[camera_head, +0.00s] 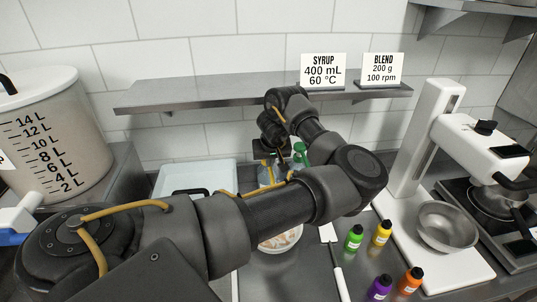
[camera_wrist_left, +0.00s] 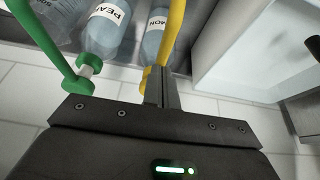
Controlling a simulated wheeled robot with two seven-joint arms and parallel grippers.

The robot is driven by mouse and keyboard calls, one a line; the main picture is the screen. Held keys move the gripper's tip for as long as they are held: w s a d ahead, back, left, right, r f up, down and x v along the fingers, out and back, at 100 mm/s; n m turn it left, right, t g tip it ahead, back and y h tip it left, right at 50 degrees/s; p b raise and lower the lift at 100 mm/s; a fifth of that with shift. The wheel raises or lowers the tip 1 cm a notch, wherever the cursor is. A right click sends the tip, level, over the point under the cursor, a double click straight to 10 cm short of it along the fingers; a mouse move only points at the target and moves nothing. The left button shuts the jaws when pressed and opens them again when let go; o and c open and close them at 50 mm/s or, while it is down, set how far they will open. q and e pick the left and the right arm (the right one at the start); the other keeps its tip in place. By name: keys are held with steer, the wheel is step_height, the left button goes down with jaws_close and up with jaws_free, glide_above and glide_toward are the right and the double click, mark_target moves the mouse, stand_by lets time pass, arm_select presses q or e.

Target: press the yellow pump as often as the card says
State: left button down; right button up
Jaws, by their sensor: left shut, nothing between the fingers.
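The yellow pump (camera_wrist_left: 174,30) stands on a clear bottle (camera_wrist_left: 155,45) whose label reads "MON" in the left wrist view. My left gripper (camera_wrist_left: 160,88) is shut and empty, with its fingertips at the yellow pump's head; I cannot tell whether they touch. The green pump (camera_wrist_left: 82,85) is on the neighbouring bottle (camera_wrist_left: 105,30), labelled "PEA". In the head view my left arm hides most of the bottles, and the green pump (camera_head: 300,152) shows beside my gripper. No card with a number of presses is readable. My right gripper is out of view.
Cards for syrup (camera_head: 323,71) and blend (camera_head: 382,70) stand on the shelf (camera_head: 200,95) above. Small green (camera_head: 354,238), yellow (camera_head: 381,233), purple (camera_head: 379,288) and orange (camera_head: 410,281) bottles stand at right, near a steel bowl (camera_head: 447,228). A white tray (camera_head: 195,165) is at left.

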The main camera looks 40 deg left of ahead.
arm_select(q)
steer(key=shift+s+f, duration=0.1)
steer(key=shift+f, duration=0.05)
steer(key=shift+r+p, duration=1)
steer(key=shift+p, duration=0.1)
steer(key=shift+r, duration=0.85)
